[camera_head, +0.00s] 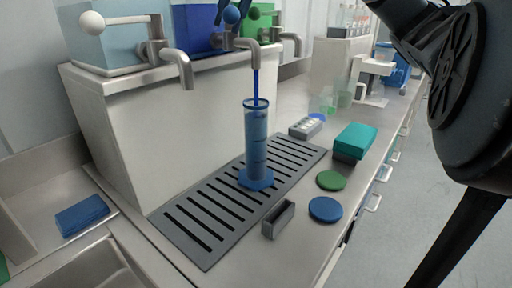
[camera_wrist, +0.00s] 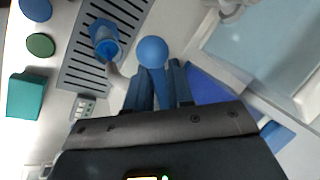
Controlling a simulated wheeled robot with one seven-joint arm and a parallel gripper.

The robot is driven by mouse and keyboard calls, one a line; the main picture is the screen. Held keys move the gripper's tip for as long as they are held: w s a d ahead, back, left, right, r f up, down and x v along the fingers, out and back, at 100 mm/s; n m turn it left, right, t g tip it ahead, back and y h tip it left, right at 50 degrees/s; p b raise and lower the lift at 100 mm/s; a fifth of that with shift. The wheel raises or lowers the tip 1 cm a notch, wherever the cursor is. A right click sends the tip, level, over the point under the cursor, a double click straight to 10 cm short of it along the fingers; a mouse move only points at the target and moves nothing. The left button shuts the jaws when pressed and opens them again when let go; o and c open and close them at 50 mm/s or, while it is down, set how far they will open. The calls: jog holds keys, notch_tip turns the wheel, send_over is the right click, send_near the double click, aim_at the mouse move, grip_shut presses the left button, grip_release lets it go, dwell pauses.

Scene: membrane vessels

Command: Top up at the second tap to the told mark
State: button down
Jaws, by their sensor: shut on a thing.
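A tall clear measuring cylinder (camera_head: 256,145) with a blue foot stands upright on the slotted drain tray (camera_head: 190,262), under the second tap's spout (camera_head: 255,58). A thin blue stream (camera_head: 256,88) runs from the spout into it. The cylinder looks blue along most of its height, with dark marks; the exact level is hard to tell. The second tap's blue ball knob (camera_head: 231,15) is at the blue tank (camera_head: 195,30). My gripper (camera_wrist: 155,75) is shut on this knob's lever, with the ball (camera_wrist: 152,52) showing between the fingers. The cylinder also shows in the wrist view (camera_wrist: 107,42).
Taps with a white knob (camera_head: 92,22) and a green knob (camera_head: 253,13) flank the second tap. Blue (camera_head: 325,209) and green (camera_head: 331,180) discs, a teal box (camera_head: 355,140) and a small grey open box (camera_head: 279,219) lie right of the tray. A sink is front left.

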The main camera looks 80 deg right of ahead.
jog(key=shift+f, duration=0.2)
jog(key=shift+w+a+f+m+h+b, duration=0.2)
jog(key=shift+w+m+h+b, duration=0.15)
jog(key=shift+m+b, duration=0.65)
jog(key=w+m+h+b, duration=0.1)
jog(key=m, duration=0.1)
jog(key=w+m+h+b, duration=0.1)
jog(key=m+b, duration=0.1)
jog(key=m, duration=0.1)
jog(key=w+m+h+b, duration=0.1)
jog(key=m+b, duration=0.1)
jog(key=shift+w+d+r+m, duration=0.3)
jog(key=shift+r+m, duration=0.05)
jog(key=shift+m, duration=0.05)
jog(key=c, duration=1.1)
grip_release()
jog(key=shift+w, duration=0.1)
jog(key=shift+o, duration=0.2)
jog(key=p+v, duration=0.4)
jog(key=v, duration=0.3)
jog(key=shift+r, duration=0.35)
